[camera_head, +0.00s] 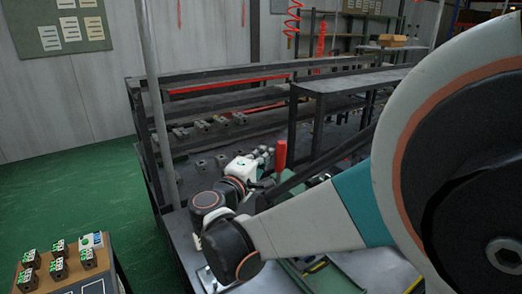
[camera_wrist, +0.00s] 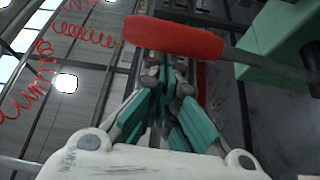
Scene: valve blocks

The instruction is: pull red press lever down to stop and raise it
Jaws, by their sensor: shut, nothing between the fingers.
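The red press lever shows its red handle (camera_head: 281,155) near the middle of the head view, beside my gripper (camera_head: 267,155). In the wrist view the red handle (camera_wrist: 176,37) lies across the picture just beyond the fingertips of my gripper (camera_wrist: 167,72). A grey rod (camera_wrist: 255,60) runs from the handle towards a green press body (camera_wrist: 285,45) at the right. My gripper is shut and holds nothing. Its fingertips are very close to the handle; I cannot tell whether they touch it. My arm hides most of the press in the head view.
A dark metal bench frame (camera_head: 150,150) with rails stands around the work area. A raised grey shelf (camera_head: 345,80) is behind the lever. Several small blocks (camera_head: 205,125) lie on the bench. A tray with green-topped blocks (camera_head: 60,265) stands at the lower left. Green floor is free at left.

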